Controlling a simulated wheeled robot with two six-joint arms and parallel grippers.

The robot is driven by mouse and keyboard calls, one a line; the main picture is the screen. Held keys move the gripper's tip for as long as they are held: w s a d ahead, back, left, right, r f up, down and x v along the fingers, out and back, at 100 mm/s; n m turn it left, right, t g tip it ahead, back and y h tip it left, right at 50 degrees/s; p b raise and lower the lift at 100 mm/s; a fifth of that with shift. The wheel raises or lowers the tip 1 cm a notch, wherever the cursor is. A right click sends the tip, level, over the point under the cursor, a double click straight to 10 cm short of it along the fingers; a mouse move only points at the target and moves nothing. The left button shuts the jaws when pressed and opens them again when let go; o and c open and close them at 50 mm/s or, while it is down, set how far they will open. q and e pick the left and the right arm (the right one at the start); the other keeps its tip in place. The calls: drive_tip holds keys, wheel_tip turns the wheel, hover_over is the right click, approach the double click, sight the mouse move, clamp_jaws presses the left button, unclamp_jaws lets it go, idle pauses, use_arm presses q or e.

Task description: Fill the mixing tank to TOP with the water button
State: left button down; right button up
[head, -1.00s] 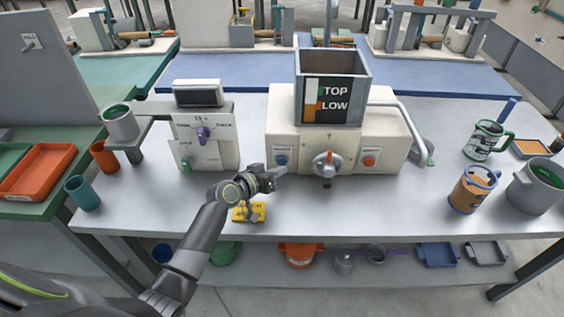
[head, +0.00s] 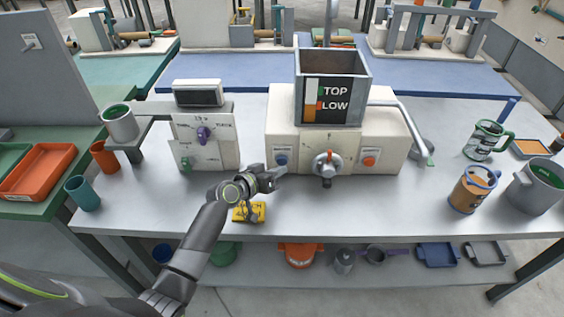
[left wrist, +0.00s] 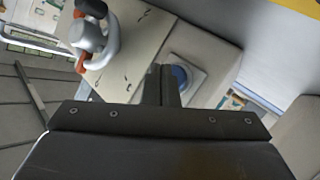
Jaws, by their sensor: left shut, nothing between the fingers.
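An orange-red button (head: 369,161) is on the front right. My left gripper (head: 282,172) is shut and empty, its tips just in front of the blue button. I cannot tell whether they touch. My right gripper is not in view.
A grey and orange valve handle (head: 328,163) is between the two buttons. A cream unit with a purple knob (head: 204,134) stands at left. A yellow object (head: 249,212) lies below my left gripper. Mugs and a pot (head: 537,187) stand at right.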

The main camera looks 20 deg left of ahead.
use_arm(q)
drive_tip(key=shift+w, duration=0.15)
drive_tip(key=shift+w+a+b, duration=0.15)
drive_tip(key=shift+w+b, duration=0.15)
drive_tip(key=shift+b, duration=0.05)
drive_tip(key=shift+w+a+b, duration=0.1)
drive_tip(key=shift+w+b, duration=0.2)
drive_tip(key=shift+w, duration=0.1)
idle(0.8)
idle(0.6)
idle(2.0)
drive_tip(key=shift+s, duration=0.1)
drive_tip(key=shift+s+d+p, duration=0.25)
drive_tip(key=shift+s+p, duration=0.05)
drive_tip(key=shift+s, duration=0.45)
